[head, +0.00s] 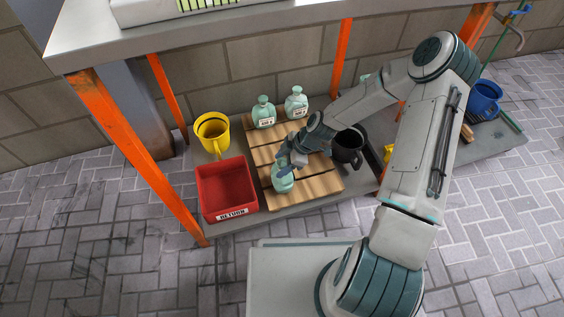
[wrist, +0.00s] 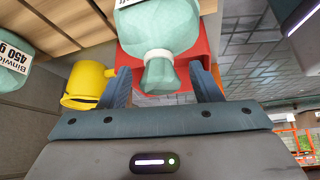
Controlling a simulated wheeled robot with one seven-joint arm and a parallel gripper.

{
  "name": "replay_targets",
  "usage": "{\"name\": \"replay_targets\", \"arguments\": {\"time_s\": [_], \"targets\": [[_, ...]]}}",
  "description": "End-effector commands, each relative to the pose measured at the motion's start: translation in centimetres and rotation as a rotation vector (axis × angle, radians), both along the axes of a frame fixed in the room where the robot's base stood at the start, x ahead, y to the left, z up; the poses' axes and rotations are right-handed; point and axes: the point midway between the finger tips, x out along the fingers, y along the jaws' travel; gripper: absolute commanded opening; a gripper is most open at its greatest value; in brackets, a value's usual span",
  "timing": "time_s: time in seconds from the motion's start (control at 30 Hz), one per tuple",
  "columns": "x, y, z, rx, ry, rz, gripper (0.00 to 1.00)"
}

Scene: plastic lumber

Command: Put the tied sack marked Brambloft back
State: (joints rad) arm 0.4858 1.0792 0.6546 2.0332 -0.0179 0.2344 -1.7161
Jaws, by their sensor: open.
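Pale green tied sacks stand on a slatted wooden board (head: 318,183) on the low shelf. One sack (head: 282,181) is at the board's front; two labelled sacks, the left one (head: 263,112) and the right one (head: 297,103), stand at its back. I cannot read Brambloft on any of them. My gripper (head: 288,161) is right over the front sack. In the wrist view, that sack's tied neck (wrist: 160,72) lies between the open fingers, with a gap on each side. Another sack (wrist: 12,70) there has a label starting "Binwi" and "450 g".
A red bin (head: 222,180) marked RETURN stands left of the board, with a yellow bucket (head: 212,130) behind it. A black bucket (head: 348,147) is close right of my gripper. Orange posts and an upper shelf (head: 250,28) bound the space. A blue bucket (head: 486,97) is far right.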

Motion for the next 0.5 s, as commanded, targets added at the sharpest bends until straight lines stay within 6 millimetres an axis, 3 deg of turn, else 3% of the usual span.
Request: {"name": "replay_targets", "arguments": {"time_s": [0.17,0.5], "targets": [[0.1,-0.9,1.8,-0.001,-0.002,-0.002,0.58],[0.3,-4.7,8.0,-0.001,-0.001,-0.003,0.58]]}}
